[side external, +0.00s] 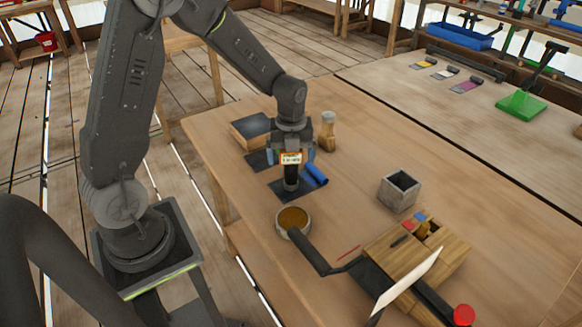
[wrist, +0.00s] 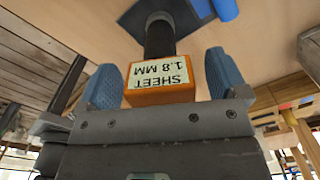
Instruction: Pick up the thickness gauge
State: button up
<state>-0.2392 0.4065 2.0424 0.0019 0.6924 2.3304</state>
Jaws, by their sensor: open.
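The thickness gauge is an orange block (wrist: 160,82) labelled "SHEET 1.8 MM", with a black cylindrical part (wrist: 160,38) extending from it. In the side view the orange labelled block (side external: 291,158) is at the top and the black cylinder (side external: 291,178) is below it, over a dark pad (side external: 284,194). My gripper (side external: 291,152) is right at the block from above, pointing down. In the wrist view the blue fingers of my gripper (wrist: 164,75) stand open on either side of the block, with a narrow gap visible at the right finger.
A blue roll (side external: 315,174) lies close to the right of the gauge. A round pan (side external: 293,222), a grey square cup (side external: 399,190) and a wooden block holder (side external: 440,250) are nearer the front.

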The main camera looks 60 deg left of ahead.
jog(key=shift+c, duration=0.3)
jog(key=c, duration=1.1)
jog(key=shift+r, duration=0.15)
